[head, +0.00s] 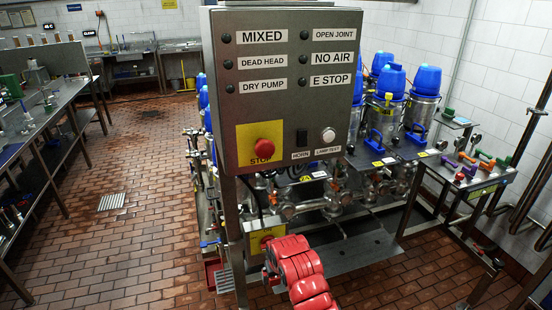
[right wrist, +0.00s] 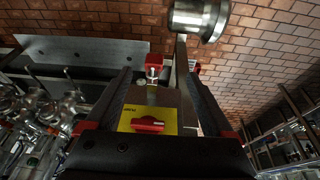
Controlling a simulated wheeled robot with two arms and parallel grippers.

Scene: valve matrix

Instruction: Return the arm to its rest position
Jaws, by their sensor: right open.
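My right arm and gripper (head: 270,272) show red at the bottom middle of the head view, in front of the lower part of the panel stand. In the right wrist view the two dark fingers of the right gripper (right wrist: 161,78) stand apart, with nothing held between them. A yellow plate (right wrist: 139,113) with a red rotary switch (right wrist: 147,125) shows between the fingers. In the head view a yellow plate (head: 256,238) on the stand is partly hidden by my red arm. Whether the fingers touch the switch box cannot be told. My left gripper is not in view.
A grey control panel (head: 283,20) with a red stop button (head: 264,149) stands close in front. Behind it are blue-topped steel pumps (head: 425,82) and piping. A workbench (head: 38,125) lines the left. The brick floor (head: 130,235) between is clear.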

